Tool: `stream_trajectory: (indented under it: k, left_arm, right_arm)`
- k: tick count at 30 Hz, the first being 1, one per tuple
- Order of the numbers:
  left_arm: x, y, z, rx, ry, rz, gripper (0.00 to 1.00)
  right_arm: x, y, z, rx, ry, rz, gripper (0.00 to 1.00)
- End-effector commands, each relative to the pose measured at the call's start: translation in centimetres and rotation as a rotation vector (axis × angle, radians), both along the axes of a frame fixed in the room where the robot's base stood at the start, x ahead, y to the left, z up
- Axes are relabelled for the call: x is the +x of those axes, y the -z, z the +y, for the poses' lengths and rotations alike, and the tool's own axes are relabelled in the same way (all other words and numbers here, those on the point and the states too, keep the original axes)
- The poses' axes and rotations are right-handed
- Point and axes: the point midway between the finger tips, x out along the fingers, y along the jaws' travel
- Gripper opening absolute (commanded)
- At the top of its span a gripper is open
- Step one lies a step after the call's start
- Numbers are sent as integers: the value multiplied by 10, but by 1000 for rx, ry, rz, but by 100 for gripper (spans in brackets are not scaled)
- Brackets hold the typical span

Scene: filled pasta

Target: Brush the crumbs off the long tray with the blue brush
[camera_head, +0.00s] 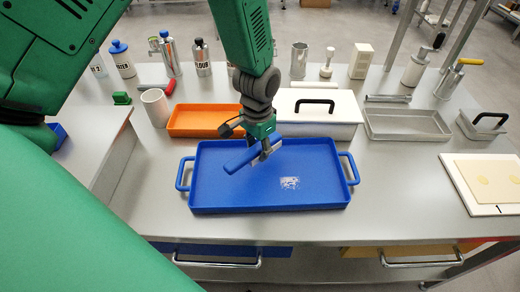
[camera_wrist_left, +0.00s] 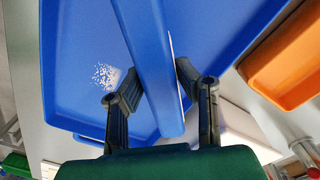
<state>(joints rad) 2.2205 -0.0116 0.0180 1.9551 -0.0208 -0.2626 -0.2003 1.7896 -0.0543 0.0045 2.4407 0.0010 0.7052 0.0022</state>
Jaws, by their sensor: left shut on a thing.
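The long blue tray (camera_head: 230,205) with two side handles lies on the grey table in the middle of the head view; it also fills much of the left wrist view (camera_wrist_left: 75,45). White crumbs (camera_head: 289,183) lie in a patch on its floor, right of centre; they also show in the left wrist view (camera_wrist_left: 105,75). My left gripper (camera_head: 266,148) is shut on the blue brush (camera_head: 243,158), which it holds over the tray, left of the crumbs. The brush handle runs between the fingers in the left wrist view (camera_wrist_left: 155,65). Whether its bristles touch the tray is unclear. My right gripper is not in view.
An orange tray (camera_head: 190,122), a white box with a black handle (camera_head: 338,130) and a grey tray (camera_head: 407,125) stand behind the blue tray. A white board with dough (camera_head: 460,185) lies at the right. The front table strip is clear.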

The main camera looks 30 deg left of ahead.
Motion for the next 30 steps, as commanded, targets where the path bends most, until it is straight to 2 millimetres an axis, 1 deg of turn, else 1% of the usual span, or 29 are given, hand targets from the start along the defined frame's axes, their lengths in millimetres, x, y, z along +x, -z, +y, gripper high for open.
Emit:
stream_trajectory:
  k: [1, 6, 10, 27, 30]
  left_arm:
    - [0, -9, 0, 0, -1, 0, 0]
    - [1, -24, 0, 1, -1, 0, 0]
    - [1, -32, -1, 1, -1, 0, 0]
    - [1, -32, 0, 1, -2, 0, 0]
    - [-2, -32, -4, 0, 42, 0, 0]
  right_arm:
    - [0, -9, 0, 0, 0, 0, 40]
    - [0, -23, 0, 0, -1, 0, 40]
    - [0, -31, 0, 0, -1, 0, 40]
    - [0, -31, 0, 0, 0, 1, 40]
    - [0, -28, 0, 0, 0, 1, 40]
